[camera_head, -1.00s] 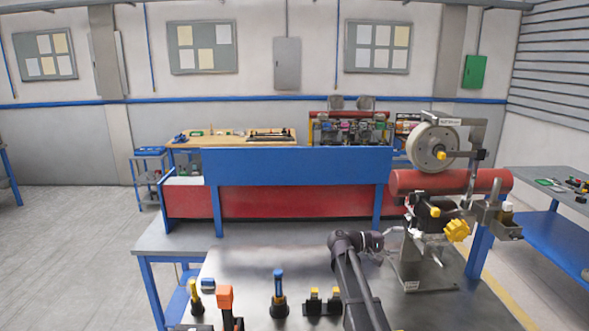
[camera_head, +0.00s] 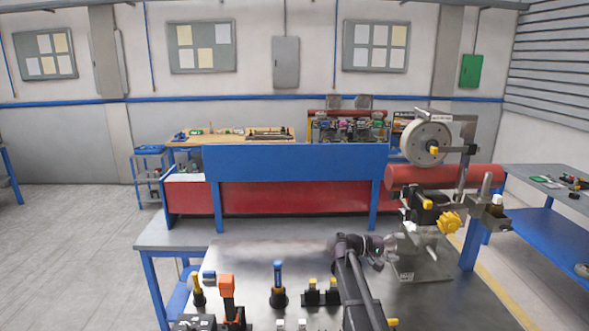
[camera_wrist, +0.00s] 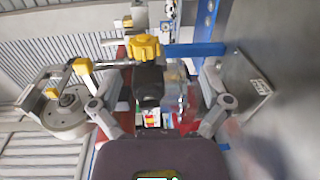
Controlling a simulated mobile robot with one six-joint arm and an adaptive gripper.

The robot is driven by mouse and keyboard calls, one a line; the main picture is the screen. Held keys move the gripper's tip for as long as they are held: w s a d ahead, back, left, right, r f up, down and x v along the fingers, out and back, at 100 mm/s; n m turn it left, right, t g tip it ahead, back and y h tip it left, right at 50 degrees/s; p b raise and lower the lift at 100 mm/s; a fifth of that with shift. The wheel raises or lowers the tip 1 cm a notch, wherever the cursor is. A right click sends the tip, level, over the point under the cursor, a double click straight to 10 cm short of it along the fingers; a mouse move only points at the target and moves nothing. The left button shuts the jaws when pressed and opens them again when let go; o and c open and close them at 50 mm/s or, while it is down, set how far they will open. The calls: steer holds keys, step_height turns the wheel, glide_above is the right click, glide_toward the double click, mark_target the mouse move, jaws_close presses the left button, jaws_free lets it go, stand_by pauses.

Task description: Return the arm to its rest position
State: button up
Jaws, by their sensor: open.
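My gripper (camera_head: 374,250) is beyond the dark arm links, above the metal bench top (camera_head: 268,258) and left of the machine with the reel. In the wrist view my gripper (camera_wrist: 158,105) has its two grey fingers spread wide apart. I see nothing held between them. The yellow knob (camera_wrist: 144,47) shows past the fingers, and it also shows in the head view (camera_head: 449,222). The gripper's fingertips are small and partly hidden in the head view.
Upright tools stand on the near bench, including an orange-topped one (camera_head: 228,290) and a blue-tipped one (camera_head: 279,280). A grey reel (camera_head: 425,145) and a red cylinder (camera_head: 440,177) are at the right. A blue panel (camera_head: 298,172) stands behind the bench. Open floor (camera_head: 80,250) lies left.

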steer(key=s+f+y, duration=0.5)
steer(key=s+f, duration=0.3)
steer(key=s+a+f+y+b, duration=0.1)
steer(key=s+a+f+y, duration=0.4)
steer(key=s+a+y, duration=0.1)
steer(key=s+a+f+y+b, duration=0.1)
steer(key=s+a+f+y, duration=0.5)
steer(key=s+a, duration=0.2)
steer(key=shift+s+a+m+g, duration=0.3)
steer(key=shift+s+a+m, duration=0.1)
steer(key=shift+s, duration=0.85)
